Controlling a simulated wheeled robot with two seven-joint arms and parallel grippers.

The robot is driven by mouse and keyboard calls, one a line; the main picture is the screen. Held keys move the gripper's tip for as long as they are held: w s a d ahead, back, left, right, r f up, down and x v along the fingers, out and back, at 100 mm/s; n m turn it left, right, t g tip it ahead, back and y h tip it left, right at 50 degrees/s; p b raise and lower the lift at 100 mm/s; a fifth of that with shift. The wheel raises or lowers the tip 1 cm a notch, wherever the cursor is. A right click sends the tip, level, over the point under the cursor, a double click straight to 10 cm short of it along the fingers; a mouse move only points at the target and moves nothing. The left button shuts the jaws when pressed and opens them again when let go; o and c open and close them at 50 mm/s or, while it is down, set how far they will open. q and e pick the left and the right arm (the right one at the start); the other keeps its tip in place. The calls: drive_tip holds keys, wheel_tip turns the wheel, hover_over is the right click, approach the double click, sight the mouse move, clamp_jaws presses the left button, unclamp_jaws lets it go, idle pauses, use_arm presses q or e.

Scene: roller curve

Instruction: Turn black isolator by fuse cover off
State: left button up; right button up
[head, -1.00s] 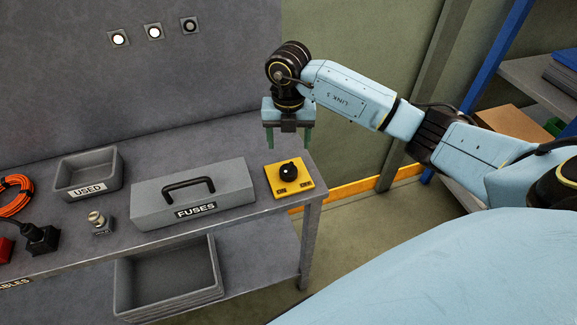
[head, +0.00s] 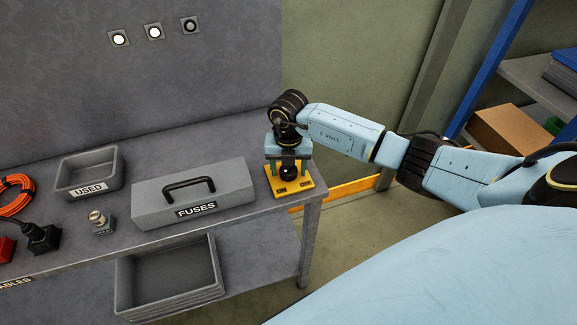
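The black isolator knob (head: 289,181) sits on a yellow plate (head: 291,191) at the right end of the grey bench. The grey fuse cover (head: 192,192), labelled FUSES and with a black handle, stands just left of it. My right gripper (head: 288,172) points down over the isolator. Its green fingers are apart, one on each side of the knob. I cannot tell whether they touch it. The knob's upper part and its pointer are hidden by the gripper. My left gripper is not in view.
A grey USED tray (head: 90,176) and a small fuse-like part (head: 98,220) are on the bench to the left. An orange cable coil (head: 13,196) lies farther left. An empty bin (head: 168,275) is on the shelf below. Shelving with a cardboard box (head: 508,137) stands at right.

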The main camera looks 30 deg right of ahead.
drive_tip(key=c, duration=0.8)
drive_tip(key=shift+n, duration=0.4)
drive_tip(key=n+b, duration=0.2)
drive_tip(key=n, duration=0.2)
drive_tip(key=shift+d, duration=0.1)
drive_tip(key=n+b, duration=0.2)
drive_tip(key=n, duration=0.2)
drive_tip(key=shift+n+b, duration=0.3)
drive_tip(key=n+b, duration=0.3)
drive_tip(key=n, duration=0.2)
drive_tip(key=shift+n+b, duration=0.85)
drive_tip(key=shift+n, duration=0.85)
